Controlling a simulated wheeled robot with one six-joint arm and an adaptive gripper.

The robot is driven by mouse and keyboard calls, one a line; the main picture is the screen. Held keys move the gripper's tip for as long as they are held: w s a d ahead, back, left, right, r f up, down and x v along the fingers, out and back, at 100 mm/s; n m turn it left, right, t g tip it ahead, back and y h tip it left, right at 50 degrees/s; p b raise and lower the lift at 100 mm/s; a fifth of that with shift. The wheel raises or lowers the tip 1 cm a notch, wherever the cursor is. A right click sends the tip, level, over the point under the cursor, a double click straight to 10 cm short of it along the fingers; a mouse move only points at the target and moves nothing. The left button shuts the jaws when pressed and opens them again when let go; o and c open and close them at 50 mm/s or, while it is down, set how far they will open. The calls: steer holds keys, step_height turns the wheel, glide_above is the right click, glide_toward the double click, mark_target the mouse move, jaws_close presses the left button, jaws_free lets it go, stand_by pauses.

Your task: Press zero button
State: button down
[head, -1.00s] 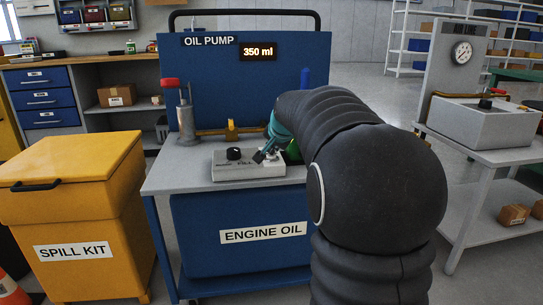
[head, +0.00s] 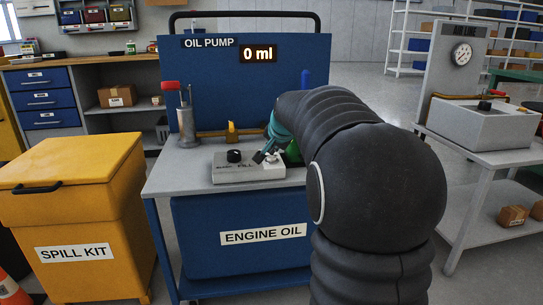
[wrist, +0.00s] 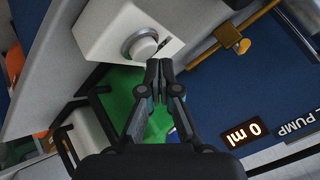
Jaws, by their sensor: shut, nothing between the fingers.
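The oil pump display (head: 258,54) reads 0 ml, and it also shows upside down in the wrist view (wrist: 243,133). A pale control box (head: 248,172) stands on the pump bench; in the wrist view its white wall (wrist: 110,28) is at the top. A round pale button (wrist: 142,47) with a grey ring is on the box; its label is too small to read. My gripper (wrist: 159,68) is shut and empty, its fingertips just below the button in the picture. I cannot tell whether they touch it. In the head view my gripper (head: 260,156) is partly hidden by my arm.
A black knob (head: 234,156) is on the box's left part, above a FILL label. A brass pipe with a yellow tap (head: 231,132) runs behind the box. A green object (head: 293,153) is right of it. A yellow spill kit bin (head: 78,200) stands left.

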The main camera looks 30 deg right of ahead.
mark_target(272, 158)
steer(key=shift+r, duration=0.3)
steer(key=shift+r+p, duration=2.1)
steer(key=shift+r, duration=0.45)
steer(key=shift+f, duration=0.1)
steer(key=s+f, duration=0.1)
steer(key=f, duration=0.1)
steer(key=s+f+n+g, duration=0.1)
steer(key=f, duration=0.1)
steer(key=s+a+f+n, duration=0.1)
steer(key=s+f, duration=0.1)
steer(key=shift+g, duration=0.4)
steer(key=s+a+n+p, duration=0.1)
steer(key=s+a+n, duration=0.2)
steer(key=s+a, duration=0.3)
steer(key=s+a+n+g+y+p, duration=0.1)
steer(key=s+a, duration=0.5)
steer(key=s, duration=1)
steer(key=s+a+n+p, duration=0.3)
steer(key=s+a+n, duration=0.2)
steer(key=s, duration=0.6)
steer(key=shift+a+f+g+y, duration=0.15)
steer(key=shift+a+g+y, duration=0.15)
steer(key=shift+a, duration=0.35)
